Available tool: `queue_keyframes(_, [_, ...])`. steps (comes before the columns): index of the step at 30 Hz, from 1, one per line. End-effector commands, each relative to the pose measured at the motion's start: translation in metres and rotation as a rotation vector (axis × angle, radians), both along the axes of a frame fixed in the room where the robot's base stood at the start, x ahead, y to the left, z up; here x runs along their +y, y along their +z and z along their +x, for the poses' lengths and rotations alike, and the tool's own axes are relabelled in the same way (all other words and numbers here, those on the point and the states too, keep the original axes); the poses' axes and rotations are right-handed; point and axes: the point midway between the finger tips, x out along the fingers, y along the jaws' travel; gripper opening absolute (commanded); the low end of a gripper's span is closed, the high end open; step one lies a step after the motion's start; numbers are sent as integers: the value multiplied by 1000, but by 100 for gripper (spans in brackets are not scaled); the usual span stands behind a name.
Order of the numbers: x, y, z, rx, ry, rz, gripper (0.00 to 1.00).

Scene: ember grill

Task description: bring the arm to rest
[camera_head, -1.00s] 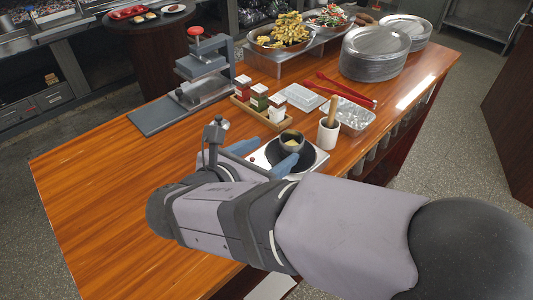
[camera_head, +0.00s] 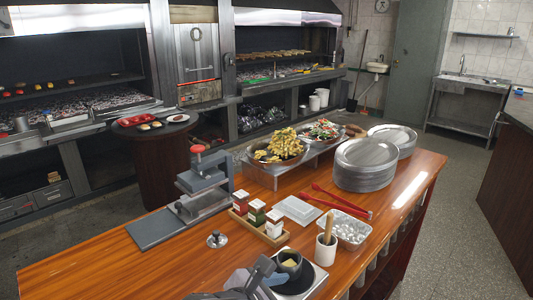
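My gripper (camera_head: 258,277) shows only in part at the bottom edge, with blue-grey finger parts and a dark link. It is beside the small dark pot (camera_head: 290,264), which holds something yellowish and stands on a small burner plate (camera_head: 318,283). I cannot tell whether the gripper touches the pot. The rest of my arm is cut off below the frame. The finger gap is too hidden to judge, and no held object shows.
The wooden counter (camera_head: 130,270) holds a metal press (camera_head: 205,180), a small knobbed disc (camera_head: 216,240), spice boxes (camera_head: 256,212), a white cup with a wooden handle (camera_head: 326,248), a foil tray (camera_head: 345,230), red tongs (camera_head: 340,200) and stacked plates (camera_head: 365,165). The counter's left front is clear.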

Motion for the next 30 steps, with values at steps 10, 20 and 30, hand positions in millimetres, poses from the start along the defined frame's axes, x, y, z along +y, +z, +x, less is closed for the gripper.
queue_keyframes(10, [-80,-55,-63,-11,-877,577,63])
queue_keyframes(20, [-95,-79,-106,-187,-1704,983,63])
queue_keyframes(30, [-96,-83,-108,-283,-1950,1092,63])
